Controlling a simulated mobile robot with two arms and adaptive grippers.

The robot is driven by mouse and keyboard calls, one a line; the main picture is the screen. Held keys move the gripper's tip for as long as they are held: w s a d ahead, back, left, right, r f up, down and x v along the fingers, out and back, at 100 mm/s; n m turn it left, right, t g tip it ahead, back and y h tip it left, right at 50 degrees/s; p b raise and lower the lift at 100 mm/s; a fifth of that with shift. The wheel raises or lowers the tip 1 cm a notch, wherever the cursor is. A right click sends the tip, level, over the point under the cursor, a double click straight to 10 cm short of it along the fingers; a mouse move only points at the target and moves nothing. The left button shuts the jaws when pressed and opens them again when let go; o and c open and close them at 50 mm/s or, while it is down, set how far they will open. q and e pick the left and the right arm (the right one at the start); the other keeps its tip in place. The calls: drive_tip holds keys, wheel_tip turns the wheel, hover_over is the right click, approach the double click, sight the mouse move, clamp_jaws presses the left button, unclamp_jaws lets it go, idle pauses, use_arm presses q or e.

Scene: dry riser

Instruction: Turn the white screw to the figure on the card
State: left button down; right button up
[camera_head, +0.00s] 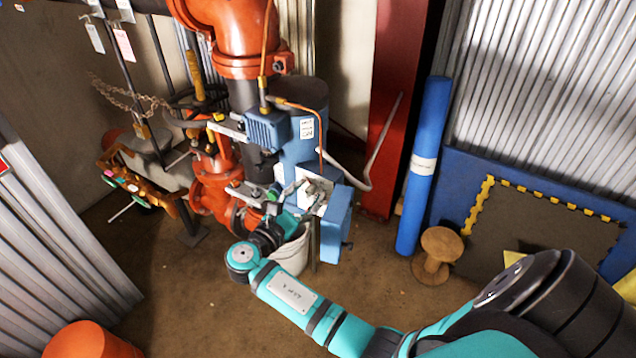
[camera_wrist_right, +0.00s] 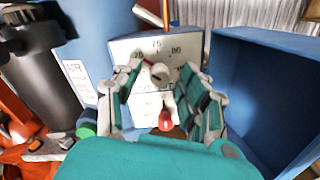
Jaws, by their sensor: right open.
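The white screw (camera_wrist_right: 160,74) is a small round knob in the middle of a white dial plate (camera_wrist_right: 190,42) with dark figures around it; 75 and 80 seem readable above it. My right gripper (camera_wrist_right: 158,84) is open, its fingers to either side of the screw with gaps showing; contact cannot be told. In the head view the right gripper (camera_head: 290,200) is at the white plate (camera_head: 318,186) on the blue unit, and the screw is too small to make out. A white label (camera_wrist_right: 77,82) with partly readable writing is left of the plate; I cannot tell whether it is the card. The left gripper is out of view.
A red-tipped part (camera_wrist_right: 166,120) hangs below the screw. An open blue box (camera_wrist_right: 262,95) stands close on the right. Orange pipework (camera_head: 215,185) is on the left, a white bucket (camera_head: 292,254) below. A blue roll (camera_head: 422,165) and wooden spool (camera_head: 437,255) stand right.

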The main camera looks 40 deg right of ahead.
drive_tip(key=shift+w+d, duration=0.1)
drive_tip(key=shift+d, duration=0.1)
drive_tip(key=shift+a+r, duration=0.1)
drive_tip(key=shift+a, duration=0.05)
clamp_jaws()
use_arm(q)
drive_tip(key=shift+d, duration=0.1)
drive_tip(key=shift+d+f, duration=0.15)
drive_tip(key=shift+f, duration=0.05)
use_arm(e)
drive_tip(key=shift+m, duration=0.5)
drive_tip(key=m+b, duration=0.2)
drive_tip(key=m, duration=0.1)
drive_tip(key=shift+m, duration=0.4)
use_arm(q)
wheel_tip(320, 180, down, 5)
drive_tip(key=b, duration=0.3)
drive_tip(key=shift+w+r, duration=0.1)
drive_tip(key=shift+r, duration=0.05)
use_arm(e)
drive_tip(key=m, duration=0.4)
drive_tip(key=shift+m+y, duration=0.3)
